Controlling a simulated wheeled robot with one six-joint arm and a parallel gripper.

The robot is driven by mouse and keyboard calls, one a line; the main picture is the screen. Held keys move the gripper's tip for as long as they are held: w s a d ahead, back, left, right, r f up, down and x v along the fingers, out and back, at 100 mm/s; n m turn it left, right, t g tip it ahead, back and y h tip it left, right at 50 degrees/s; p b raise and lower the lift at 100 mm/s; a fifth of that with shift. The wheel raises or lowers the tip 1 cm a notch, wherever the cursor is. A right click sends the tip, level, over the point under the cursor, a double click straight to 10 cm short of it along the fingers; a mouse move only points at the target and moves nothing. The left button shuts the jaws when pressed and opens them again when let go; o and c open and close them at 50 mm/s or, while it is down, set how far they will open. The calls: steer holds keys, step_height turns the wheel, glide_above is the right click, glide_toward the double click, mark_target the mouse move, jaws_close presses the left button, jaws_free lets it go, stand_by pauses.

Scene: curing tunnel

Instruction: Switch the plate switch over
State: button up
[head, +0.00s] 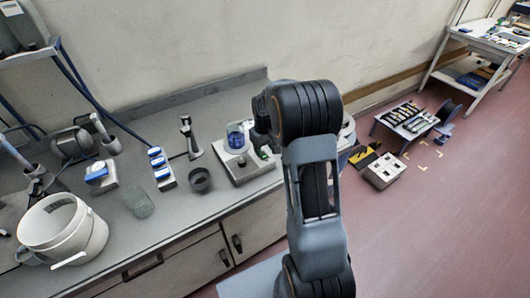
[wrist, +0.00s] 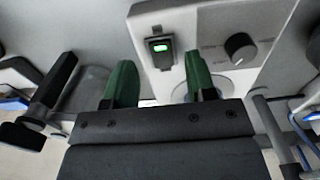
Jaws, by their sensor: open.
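The plate switch (wrist: 160,46) is a small rocker lit green in a dark frame on the front of the pale hot plate (wrist: 205,22). A dark round knob (wrist: 240,48) sits to its right. In the head view the hot plate (head: 240,174) stands on the bench with a beaker of blue liquid (head: 236,138) on it. My gripper (wrist: 160,80) is open and empty, its two green fingers apart, just below the switch in the wrist view. I cannot tell whether a finger touches the plate. In the head view my arm hides much of the gripper.
A dark cup (head: 200,180), a rack with blue-topped items (head: 160,168) and a dark stand (head: 190,138) are left of the hot plate. A white bucket (head: 62,230) is at the bench's near left.

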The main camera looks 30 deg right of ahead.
mark_target(265, 157)
steer(key=shift+f, duration=1.6)
steer(key=c, duration=0.9)
steer(key=shift+w+r+g+p, duration=0.25)
steer(key=shift+g+p, duration=0.35)
steer(key=shift+p, duration=0.4)
steer(key=shift+w+g+p, duration=0.1)
steer(key=shift+g+p, duration=0.3)
steer(key=shift+g, duration=0.5)
steer(key=o, duration=0.9)
steer(key=shift+f, duration=0.1)
steer(key=b+v, duration=0.2)
steer(key=v, duration=1.1)
steer(key=shift+a+r, duration=0.25)
steer(key=shift+r, duration=0.15)
